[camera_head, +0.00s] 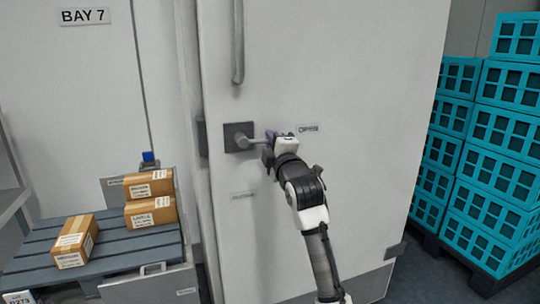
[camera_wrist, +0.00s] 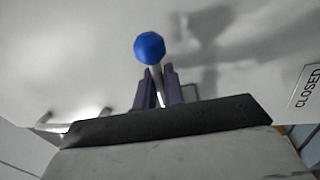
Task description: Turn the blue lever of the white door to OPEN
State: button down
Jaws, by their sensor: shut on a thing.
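The white door (camera_head: 330,60) fills the middle of the head view. Its lever (camera_head: 256,142) is a grey bar on a dark square plate (camera_head: 232,131), pointing right and slightly down, toward the OPEN label (camera_head: 307,128). A CLOSED label (camera_wrist: 307,88) shows at the right in the wrist view; a faint label (camera_head: 243,194) sits below the plate in the head view. My gripper (camera_head: 269,141) is at the lever's outer end. In the wrist view its purple fingers (camera_wrist: 158,84) are shut around the bar, with the blue knob (camera_wrist: 149,47) just past their tips. My gripper hides the knob in the head view.
A grey vertical handle (camera_head: 238,45) is above the lever. Stacked teal crates (camera_head: 497,180) stand on the right. Cardboard boxes (camera_head: 75,241) lie on a grey slatted platform (camera_head: 115,240) at left, under a BAY 7 sign (camera_head: 83,16). The door face around the lever is clear.

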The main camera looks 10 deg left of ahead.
jog(key=shift+r+n+b, duration=0.35)
jog(key=shift+n, duration=0.35)
jog(key=shift+r, duration=0.1)
jog(key=c, duration=1.6)
grip_release()
jog(key=b+v, duration=0.2)
jog(key=v, duration=1.2)
jog(key=shift+w, duration=0.1)
